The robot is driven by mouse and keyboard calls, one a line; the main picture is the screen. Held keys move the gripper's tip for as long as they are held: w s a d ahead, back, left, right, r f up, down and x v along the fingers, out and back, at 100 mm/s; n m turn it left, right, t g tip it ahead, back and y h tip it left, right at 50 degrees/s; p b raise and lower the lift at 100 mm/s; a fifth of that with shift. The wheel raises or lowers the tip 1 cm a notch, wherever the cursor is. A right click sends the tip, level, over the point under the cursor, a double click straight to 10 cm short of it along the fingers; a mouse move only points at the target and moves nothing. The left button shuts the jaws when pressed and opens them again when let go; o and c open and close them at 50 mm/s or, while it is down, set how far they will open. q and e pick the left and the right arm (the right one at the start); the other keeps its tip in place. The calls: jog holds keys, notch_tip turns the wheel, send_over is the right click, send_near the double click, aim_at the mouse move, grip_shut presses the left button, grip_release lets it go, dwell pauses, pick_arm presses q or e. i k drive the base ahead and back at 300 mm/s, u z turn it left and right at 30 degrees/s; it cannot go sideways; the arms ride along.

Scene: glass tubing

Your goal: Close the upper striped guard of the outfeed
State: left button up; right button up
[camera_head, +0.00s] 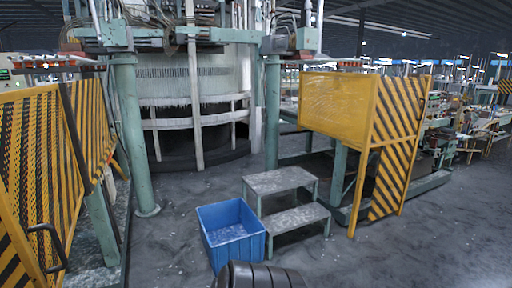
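At the right stands a guard assembly on the machine's side. Its upper striped guard (402,108) is a yellow panel with black diagonal stripes. It meets a plain yellow, see-through-looking panel (337,108) at a vertical corner. A narrower lower striped panel (388,184) hangs below it, beside a yellow post. I cannot tell from this view whether the upper guard is open or closed. Neither of my grippers is in view. A dark ribbed part (258,276), probably mine, shows at the bottom edge.
Yellow mesh guards (38,150) with a dark handle (47,245) stand close at the left. A blue crate (231,233) and a grey two-step stool (280,181) stand mid-floor before the round machine (190,90). The floor (420,245) at the lower right is clear.

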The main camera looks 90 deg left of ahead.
aim_at(13, 155)
jog(key=u, duration=4.2)
